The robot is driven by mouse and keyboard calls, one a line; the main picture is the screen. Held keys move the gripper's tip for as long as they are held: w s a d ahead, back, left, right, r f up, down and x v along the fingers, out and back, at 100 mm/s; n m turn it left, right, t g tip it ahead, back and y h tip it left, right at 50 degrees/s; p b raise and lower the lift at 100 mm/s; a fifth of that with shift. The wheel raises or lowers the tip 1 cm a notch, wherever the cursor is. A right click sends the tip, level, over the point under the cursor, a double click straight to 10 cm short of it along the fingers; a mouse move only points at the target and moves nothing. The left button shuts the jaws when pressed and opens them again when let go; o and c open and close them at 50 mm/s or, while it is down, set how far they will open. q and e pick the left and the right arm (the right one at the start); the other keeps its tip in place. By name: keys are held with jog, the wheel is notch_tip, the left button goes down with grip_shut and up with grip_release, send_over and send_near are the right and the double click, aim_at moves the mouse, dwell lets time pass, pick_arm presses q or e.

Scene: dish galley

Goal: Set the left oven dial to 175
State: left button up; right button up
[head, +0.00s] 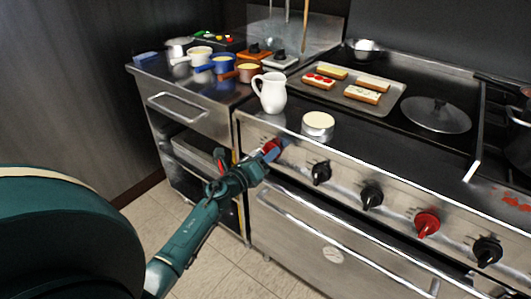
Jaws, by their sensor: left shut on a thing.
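The left oven dial (281,144) is a red knob at the left end of the stove's steel front panel (345,178). My left gripper (271,150) reaches it from the lower left and is shut on it. The gripper hides part of the knob, and I cannot read the scale marks or the setting. Other knobs sit to its right: black ones (321,172) and (372,196), a second red one (427,223) and a black one (487,251). My right gripper is not in view.
A long oven handle (330,238) runs below the knobs. A white pitcher (271,93) and a round tin (318,125) stand near the front edge above the panel. A tray of toasts (388,101) and a lid (435,114) lie behind. The tiled floor (215,255) in front is clear.

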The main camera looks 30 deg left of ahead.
pick_arm(q)
jog(key=shift+n+p, duration=2.15)
jog(key=shift+n, duration=4.95)
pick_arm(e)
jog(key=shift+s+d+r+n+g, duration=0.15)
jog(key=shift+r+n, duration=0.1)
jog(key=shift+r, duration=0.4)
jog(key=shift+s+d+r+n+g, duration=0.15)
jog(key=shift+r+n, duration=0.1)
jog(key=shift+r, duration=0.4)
pick_arm(q)
jog(key=shift+n, duration=0.3)
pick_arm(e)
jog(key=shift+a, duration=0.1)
pick_arm(q)
jog(key=o, duration=1)
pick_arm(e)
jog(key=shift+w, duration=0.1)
pick_arm(q)
jog(key=s, duration=0.8)
jog(key=s+a, duration=0.1)
jog(key=s, duration=0.4)
